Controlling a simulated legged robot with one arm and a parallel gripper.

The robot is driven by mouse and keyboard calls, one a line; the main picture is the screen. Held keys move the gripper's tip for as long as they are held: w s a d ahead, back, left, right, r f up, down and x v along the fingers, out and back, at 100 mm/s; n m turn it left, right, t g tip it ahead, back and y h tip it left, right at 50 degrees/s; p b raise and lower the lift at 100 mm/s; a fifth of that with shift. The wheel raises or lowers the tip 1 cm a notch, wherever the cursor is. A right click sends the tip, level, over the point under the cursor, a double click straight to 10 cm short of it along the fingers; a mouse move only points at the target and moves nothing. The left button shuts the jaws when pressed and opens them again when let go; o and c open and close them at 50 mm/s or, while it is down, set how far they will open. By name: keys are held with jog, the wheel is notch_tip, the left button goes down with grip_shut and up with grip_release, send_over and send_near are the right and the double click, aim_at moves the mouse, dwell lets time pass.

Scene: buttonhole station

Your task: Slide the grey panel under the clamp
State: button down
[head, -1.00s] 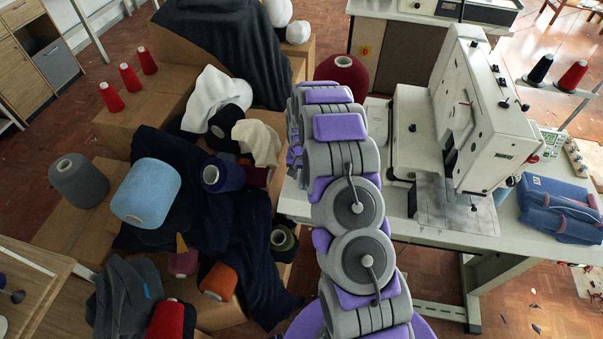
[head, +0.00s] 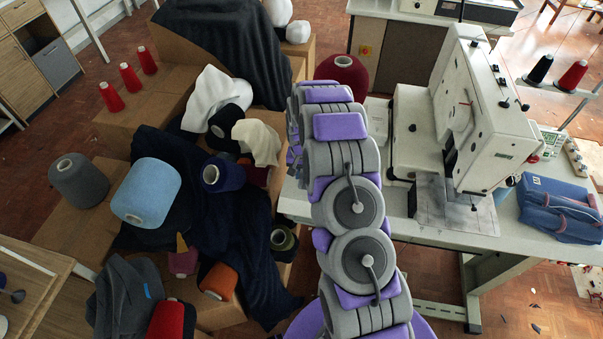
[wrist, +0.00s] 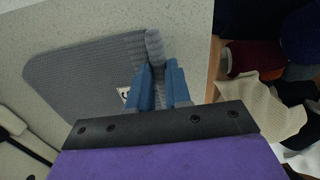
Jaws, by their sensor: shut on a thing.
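The grey panel (wrist: 85,75) is a knitted piece with rounded corners, lying on the pale table in the wrist view. A raised ribbed fold stands along its right edge, and a small white label shows beside the fingers. My gripper (wrist: 159,72) has blue fingers closed on this fold. In the head view my arm hides the gripper and the panel. The buttonhole machine (head: 478,115) stands right of my arm, with a metal plate (head: 470,212) under its head. The dark clamp area under the head is too small to make out clearly.
The pale table (head: 395,230) ends at its left edge, beside boxes heaped with yarn cones and cloth. A maroon cone (head: 342,72) stands behind my arm. A blue pouch (head: 560,208) lies right of the machine. A dark and white part (wrist: 15,128) shows at the wrist view's left.

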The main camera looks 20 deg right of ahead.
jog(key=shift+r+p, duration=0.8)
jog(key=shift+r, duration=1.65)
